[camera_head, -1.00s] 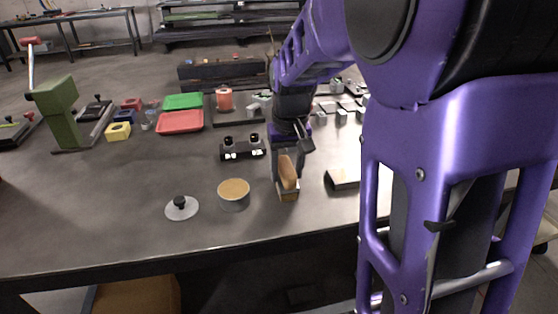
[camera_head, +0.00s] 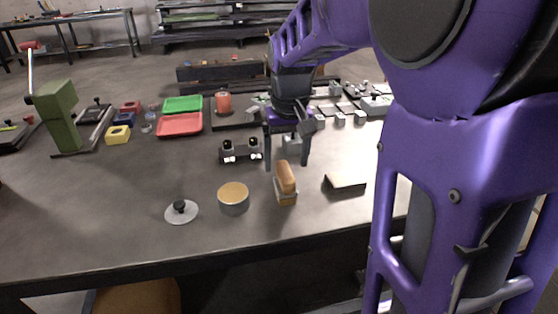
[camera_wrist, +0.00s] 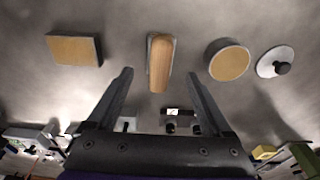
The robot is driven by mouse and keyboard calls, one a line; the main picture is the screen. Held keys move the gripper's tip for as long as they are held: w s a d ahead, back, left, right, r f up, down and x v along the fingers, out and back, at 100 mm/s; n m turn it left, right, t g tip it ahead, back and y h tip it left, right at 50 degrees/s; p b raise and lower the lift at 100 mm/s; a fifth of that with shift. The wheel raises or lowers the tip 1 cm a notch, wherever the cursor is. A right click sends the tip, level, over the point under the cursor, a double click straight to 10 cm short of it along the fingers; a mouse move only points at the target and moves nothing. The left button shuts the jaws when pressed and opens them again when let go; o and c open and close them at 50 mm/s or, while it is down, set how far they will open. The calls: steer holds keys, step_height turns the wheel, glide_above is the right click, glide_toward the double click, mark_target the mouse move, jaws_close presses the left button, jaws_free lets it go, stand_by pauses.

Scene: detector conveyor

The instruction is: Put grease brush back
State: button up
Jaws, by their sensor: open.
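The grease brush (camera_head: 286,176), with its tan wooden handle, stands at a tilt near the front of the bench, its lower end at a small light grey holder (camera_head: 287,198). Whether its bristles sit fully inside is hidden. My gripper (camera_head: 286,162) is open and empty just above and behind the brush, apart from it. In the wrist view the brush (camera_wrist: 160,63) lies ahead of and between the two open fingers (camera_wrist: 158,80). A round grey tin (camera_head: 233,203) with a tan top stands left of the brush, and its lid (camera_head: 181,212) with a black knob lies further left.
A small black device (camera_head: 240,152) stands behind the tin. Red (camera_head: 180,124) and green (camera_head: 183,104) trays and a green press (camera_head: 60,115) are further left. The front-left bench top is clear.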

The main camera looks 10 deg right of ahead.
step_height(320, 180, up, 7)
steer(key=p, duration=0.1)
steer(key=shift+s, duration=0.45)
steer(key=shift+w+r, duration=0.1)
